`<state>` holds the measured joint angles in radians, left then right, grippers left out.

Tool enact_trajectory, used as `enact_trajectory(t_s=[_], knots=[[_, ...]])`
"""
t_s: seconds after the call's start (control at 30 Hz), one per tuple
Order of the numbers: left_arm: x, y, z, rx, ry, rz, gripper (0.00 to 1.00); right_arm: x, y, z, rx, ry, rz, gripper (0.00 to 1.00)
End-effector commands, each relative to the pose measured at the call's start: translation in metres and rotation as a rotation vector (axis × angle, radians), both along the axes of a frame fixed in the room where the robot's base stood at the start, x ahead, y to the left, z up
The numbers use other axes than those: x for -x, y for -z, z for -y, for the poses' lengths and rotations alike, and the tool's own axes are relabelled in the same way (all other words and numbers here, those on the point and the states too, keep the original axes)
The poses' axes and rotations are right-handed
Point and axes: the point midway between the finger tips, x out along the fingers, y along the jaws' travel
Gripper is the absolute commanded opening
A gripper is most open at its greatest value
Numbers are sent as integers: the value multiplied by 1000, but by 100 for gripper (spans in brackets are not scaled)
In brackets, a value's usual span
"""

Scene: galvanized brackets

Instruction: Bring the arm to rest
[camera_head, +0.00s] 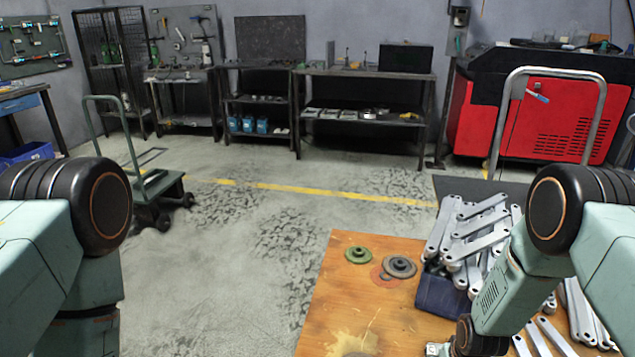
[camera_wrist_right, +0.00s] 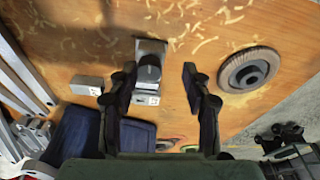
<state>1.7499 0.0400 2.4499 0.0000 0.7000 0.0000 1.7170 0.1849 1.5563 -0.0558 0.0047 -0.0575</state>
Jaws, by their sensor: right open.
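My right arm comes in from the right in the head view and bends down over the wooden table (camera_head: 345,300). Its gripper shows in the right wrist view (camera_wrist_right: 158,85), open, with its two dark fingers spread and nothing between them held. A grey metal block with a dark top (camera_wrist_right: 150,55) lies on the wood beyond, between the fingers in the picture; I see no contact. My left arm shows at the left edge of the head view, and its gripper is out of the picture. A pile of galvanized brackets (camera_head: 470,240) lies on the table beside my right arm.
A green disc (camera_head: 358,254) and a grey disc (camera_head: 399,266) lie on the table's far side. A small metal block (camera_wrist_right: 87,85) lies left of the fingers. A green cart (camera_head: 155,185) stands on open floor.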

Motion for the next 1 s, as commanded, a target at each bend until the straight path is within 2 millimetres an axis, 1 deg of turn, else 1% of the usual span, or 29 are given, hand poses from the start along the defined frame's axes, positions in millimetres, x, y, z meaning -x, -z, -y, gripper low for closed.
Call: enact_trajectory(t_s=[0.03,0.13,0.27,0.3,0.37,0.4,0.5,0.6,0.7,0.77,0.8,1.0], knots=[[0,0,0,0,0,0,49,20,4,-7,-4,2,-1,49],[0,0,0,0,0,0,49,58,8,-21,-10,9,7,49],[0,0,0,0,0,0,49,115,4,-37,-15,14,2,49],[0,0,0,0,0,0,49,133,1,-41,-16,15,-3,49],[0,0,0,0,0,0,49,160,-6,-46,-16,15,-14,49],[0,0,0,0,0,0,49,179,-11,-50,-16,13,-24,49],[0,0,0,0,0,0,49,221,-26,-56,-14,6,-56,49],[0,0,0,0,0,0,49,257,-40,-60,-11,-6,-98,49],[0,0,0,0,0,0,49,282,-51,-63,-11,-17,-144,49],[0,0,0,0,0,0,49,290,-54,-64,-10,-24,-162,49],[0,0,0,0,0,0,49,293,-56,-64,-9,-28,-169,49],[0,0,0,0,0,0,49,290,-55,-64,-7,-33,-165,49]])
